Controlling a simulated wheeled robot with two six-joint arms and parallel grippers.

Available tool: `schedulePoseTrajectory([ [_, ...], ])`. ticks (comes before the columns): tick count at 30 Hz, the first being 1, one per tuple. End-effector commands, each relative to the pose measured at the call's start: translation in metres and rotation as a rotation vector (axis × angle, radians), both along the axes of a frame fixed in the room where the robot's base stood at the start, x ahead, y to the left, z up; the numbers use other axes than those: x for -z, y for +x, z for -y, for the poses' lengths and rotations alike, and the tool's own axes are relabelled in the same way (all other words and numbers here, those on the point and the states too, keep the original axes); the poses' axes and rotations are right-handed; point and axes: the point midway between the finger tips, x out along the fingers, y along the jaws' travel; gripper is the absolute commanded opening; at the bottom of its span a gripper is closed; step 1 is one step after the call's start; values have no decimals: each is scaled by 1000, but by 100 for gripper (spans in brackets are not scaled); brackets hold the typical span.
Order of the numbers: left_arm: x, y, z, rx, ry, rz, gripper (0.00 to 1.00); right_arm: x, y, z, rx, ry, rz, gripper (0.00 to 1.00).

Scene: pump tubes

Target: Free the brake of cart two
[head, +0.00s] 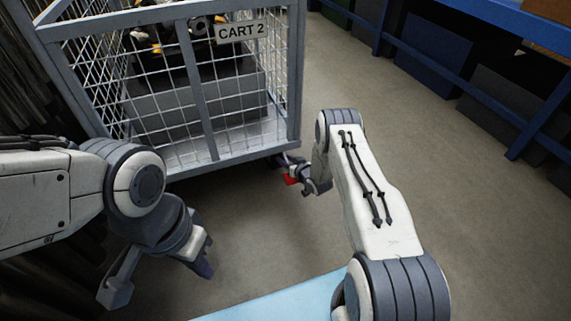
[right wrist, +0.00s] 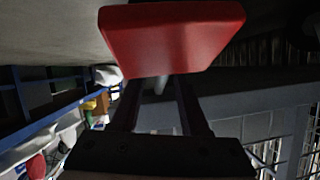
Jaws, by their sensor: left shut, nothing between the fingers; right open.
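Cart two is a grey wire-mesh cage with a "CART 2" sign (head: 241,31), standing at the upper left of the head view. Its red brake pedal (head: 291,180) sticks out low at the cart's near right corner. My right gripper (head: 303,185) is open and right beside the pedal. In the right wrist view the red pedal (right wrist: 172,40) fills the top middle and hides the tips of my right gripper's fingers (right wrist: 157,90). I cannot tell whether they touch it. My left gripper (head: 204,266) is shut and empty, away from the cart at lower left.
The cart holds a grey box (head: 205,100) with dark and yellow items above it. Blue shelving (head: 470,88) stands along the right side. The concrete floor (head: 370,75) between cart and shelving is clear. A light blue surface (head: 270,298) lies at the bottom.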

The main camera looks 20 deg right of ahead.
Motion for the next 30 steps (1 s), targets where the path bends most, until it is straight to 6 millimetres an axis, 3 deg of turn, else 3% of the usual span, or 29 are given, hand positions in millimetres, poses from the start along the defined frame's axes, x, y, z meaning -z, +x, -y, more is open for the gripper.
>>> schedulePoseTrajectory([
  [9,2,0,0,0,0,0,0,0,3,0,0,0,0,45],
  [10,2,0,0,0,0,0,0,0,3,0,0,0,0,37],
  [13,2,0,0,0,0,0,0,0,3,0,0,0,0,0],
  [30,2,0,0,0,0,0,0,1,3,0,1,-1,-1,0],
])
